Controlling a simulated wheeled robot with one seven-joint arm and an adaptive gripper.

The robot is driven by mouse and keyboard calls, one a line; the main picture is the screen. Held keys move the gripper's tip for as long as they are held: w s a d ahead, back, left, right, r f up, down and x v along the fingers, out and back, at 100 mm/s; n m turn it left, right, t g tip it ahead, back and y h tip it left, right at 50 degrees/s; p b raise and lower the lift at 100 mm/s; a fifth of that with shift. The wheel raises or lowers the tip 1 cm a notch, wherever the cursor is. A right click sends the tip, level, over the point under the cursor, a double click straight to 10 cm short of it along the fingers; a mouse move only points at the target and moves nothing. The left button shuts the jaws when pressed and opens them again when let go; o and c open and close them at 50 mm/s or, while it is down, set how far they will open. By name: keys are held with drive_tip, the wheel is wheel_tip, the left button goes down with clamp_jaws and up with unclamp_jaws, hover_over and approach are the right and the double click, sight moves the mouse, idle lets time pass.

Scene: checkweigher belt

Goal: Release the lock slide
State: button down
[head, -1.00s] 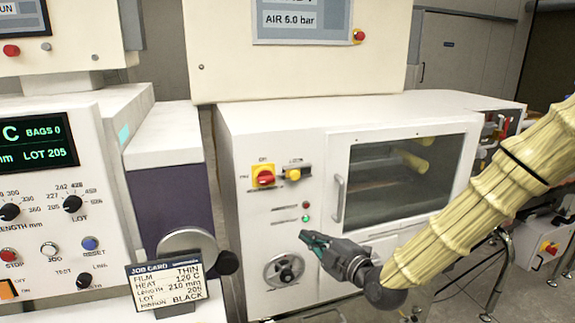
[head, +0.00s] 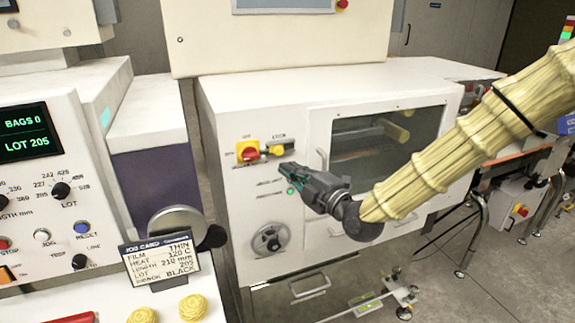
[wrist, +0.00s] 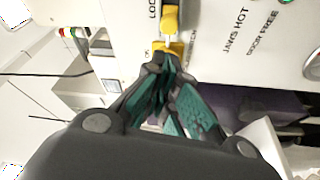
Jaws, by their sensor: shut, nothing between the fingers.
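The yellow lock slide (head: 278,149) sits on the white cabinet front, right of the red and yellow rotary switch (head: 248,151). In the wrist view its yellow parts (wrist: 170,18) show just beyond my fingertips, beside lettering that starts "LOC". My gripper (head: 286,168) has dark fingers with green pads and is shut and empty. In the head view its tips are just below and right of the slide. In the wrist view the tips (wrist: 161,65) overlap the lower yellow part; I cannot tell whether they touch it.
A windowed door (head: 385,150) with a handle (head: 321,165) is right of the switches, partly behind my arm. A handwheel (head: 271,239) is below. A green lamp (head: 290,191) is lit under my gripper.

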sight(278, 149)
drive_tip(key=p+x, duration=0.3)
drive_tip(key=x, duration=0.5)
drive_tip(key=shift+w+a+p, duration=0.2)
drive_tip(key=shift+w+p, duration=0.1)
drive_tip(key=shift+p, duration=0.05)
drive_tip(key=d+b, duration=0.1)
drive_tip(key=w+d+b, duration=0.1)
drive_tip(key=shift+d+f, duration=0.15)
drive_tip(key=shift+d, duration=0.15)
drive_tip(key=shift+d+r, duration=0.2)
drive_tip(key=shift+d, duration=0.2)
